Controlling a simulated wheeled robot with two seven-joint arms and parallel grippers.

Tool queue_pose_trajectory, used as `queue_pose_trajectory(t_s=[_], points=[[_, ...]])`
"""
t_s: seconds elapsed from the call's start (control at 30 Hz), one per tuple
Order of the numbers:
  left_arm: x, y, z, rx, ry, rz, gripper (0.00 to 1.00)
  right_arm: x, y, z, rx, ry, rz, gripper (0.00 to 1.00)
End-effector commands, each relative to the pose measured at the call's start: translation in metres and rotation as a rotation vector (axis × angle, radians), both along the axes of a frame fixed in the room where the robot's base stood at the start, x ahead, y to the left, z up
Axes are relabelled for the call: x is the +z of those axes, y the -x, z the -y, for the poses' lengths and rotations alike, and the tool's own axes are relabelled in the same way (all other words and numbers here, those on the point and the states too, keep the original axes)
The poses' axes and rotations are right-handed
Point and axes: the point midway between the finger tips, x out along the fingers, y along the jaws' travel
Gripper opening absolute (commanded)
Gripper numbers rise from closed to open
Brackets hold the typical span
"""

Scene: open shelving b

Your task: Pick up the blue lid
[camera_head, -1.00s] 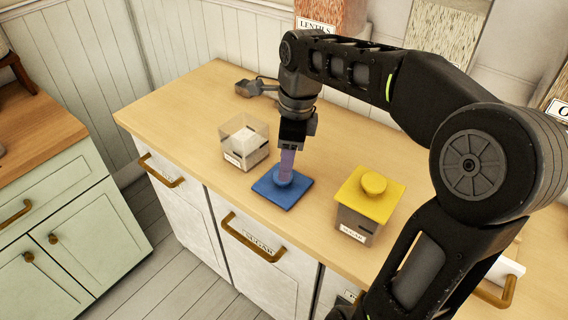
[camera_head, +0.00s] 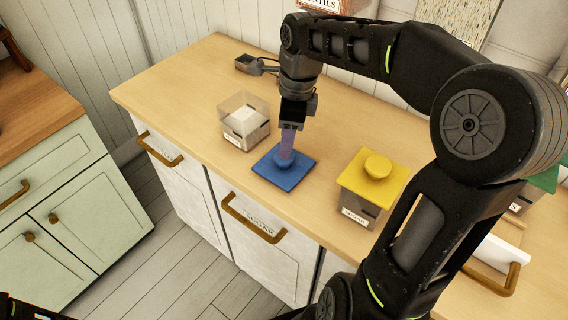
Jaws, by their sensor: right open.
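The blue lid (camera_head: 293,176) is a flat square with a round knob, lying on the wooden counter near its front edge. My right gripper (camera_head: 286,152) points down at the knob, with its purplish fingers right at it. The right gripper is open. The fingers partly hide the knob, and I cannot tell whether they touch it. My left gripper is not in view; a dark part shows only at the bottom left corner.
A clear open container (camera_head: 243,121) with white contents stands left of the lid. A container with a yellow lid (camera_head: 372,178) stands to the right. A green lid (camera_head: 545,181) shows at the far right. The wooden counter (camera_head: 190,85) is clear at the back left.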

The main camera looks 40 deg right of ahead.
Motion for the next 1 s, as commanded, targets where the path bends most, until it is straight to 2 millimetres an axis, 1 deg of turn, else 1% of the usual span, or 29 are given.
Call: queue_pose_trajectory(t_s=[0.13, 0.23, 0.43, 0.53, 0.63, 1.0], points=[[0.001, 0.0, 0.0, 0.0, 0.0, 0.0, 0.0, -0.002, 0.0, 0.0, 0.0, -0.001, -0.001, 0.48], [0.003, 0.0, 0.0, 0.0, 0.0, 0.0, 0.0, -0.009, 0.001, -0.001, 0.0, -0.002, -0.002, 0.48], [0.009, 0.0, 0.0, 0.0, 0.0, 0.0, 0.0, -0.039, 0.001, -0.003, 0.001, -0.003, -0.004, 0.48], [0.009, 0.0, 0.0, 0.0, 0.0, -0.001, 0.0, -0.049, 0.0, -0.005, 0.001, -0.003, -0.002, 0.48], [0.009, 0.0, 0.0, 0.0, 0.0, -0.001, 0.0, -0.052, -0.001, -0.005, 0.001, -0.002, 0.001, 0.48], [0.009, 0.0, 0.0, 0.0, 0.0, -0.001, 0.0, -0.051, -0.001, -0.005, 0.001, -0.001, 0.001, 0.48]])
